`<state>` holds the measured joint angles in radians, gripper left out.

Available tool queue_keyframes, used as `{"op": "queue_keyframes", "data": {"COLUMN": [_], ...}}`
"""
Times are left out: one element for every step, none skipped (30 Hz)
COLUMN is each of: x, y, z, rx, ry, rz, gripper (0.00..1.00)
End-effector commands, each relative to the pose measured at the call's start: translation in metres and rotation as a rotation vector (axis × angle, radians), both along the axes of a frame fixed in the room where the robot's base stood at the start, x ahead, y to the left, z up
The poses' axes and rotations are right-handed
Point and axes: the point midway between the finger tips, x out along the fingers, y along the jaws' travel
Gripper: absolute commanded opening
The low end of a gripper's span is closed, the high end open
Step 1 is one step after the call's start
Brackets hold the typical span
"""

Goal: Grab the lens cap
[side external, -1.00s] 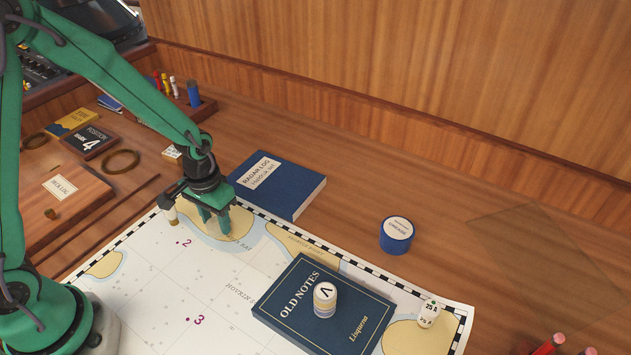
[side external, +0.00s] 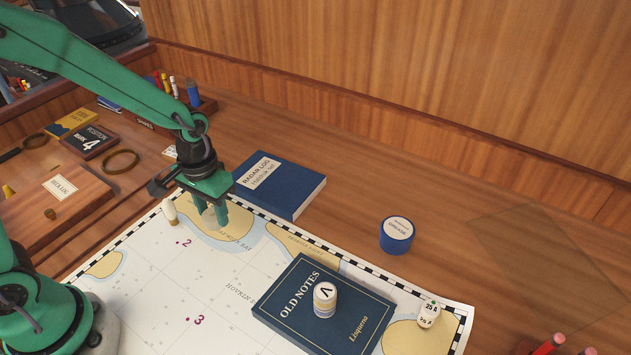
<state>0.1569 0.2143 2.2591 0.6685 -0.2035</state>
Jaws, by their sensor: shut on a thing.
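My gripper (side external: 209,213) points down over the far left part of the white chart (side external: 240,275), at the tan land patch. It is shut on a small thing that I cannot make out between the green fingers. I cannot pick out a lens cap for certain in this view. A small white peg with a tan end (side external: 170,212) stands just left of my gripper, apart from the fingers.
A blue radar log book (side external: 295,190) lies close right of my gripper. A blue round tin (side external: 397,236) stands farther right. An old notes book (side external: 300,310) bears a round stack marked V (side external: 325,299). A white block (side external: 428,315) stands on the chart's right.

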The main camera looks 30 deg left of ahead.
Motion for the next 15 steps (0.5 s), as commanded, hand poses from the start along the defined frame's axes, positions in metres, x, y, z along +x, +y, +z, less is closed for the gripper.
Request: {"op": "queue_keyframes", "data": {"x": [-0.005,-0.008,-0.013,-0.016,-0.019,-0.023,-0.026,-0.028,-0.031,-0.034,-0.036,-0.039,-0.041,-0.042,-0.044], "y": [-0.009,-0.013,-0.019,-0.023,-0.027,-0.033,-0.036,-0.040,-0.045,-0.048,-0.051,-0.054,-0.057,-0.059,-0.062], "z": [0.007,0.010,0.014,0.017,0.020,0.024,0.027,0.030,0.033,0.035,0.038,0.040,0.042,0.044,0.046], "rx": [-0.001,-0.001,-0.001,-0.001,-0.001,-0.001,-0.001,-0.001,-0.001,-0.001,-0.001,-0.001,-0.001,-0.001,-0.001], "ry": [-0.004,-0.005,-0.004,-0.003,-0.004,-0.003,-0.003,-0.004,-0.004,-0.003,-0.003,-0.003,-0.003,-0.002,-0.002], "rz": [-0.007,-0.006,-0.006,-0.007,-0.006,-0.007,-0.006,-0.006,-0.005,-0.005,-0.005,-0.004,-0.004,-0.004,-0.003], "gripper": [0.18,0.18,0.18,0.18,0.18,0.18,0.18,0.18,0.18,0.18,0.18,0.18,0.18,0.18,0.18]}}
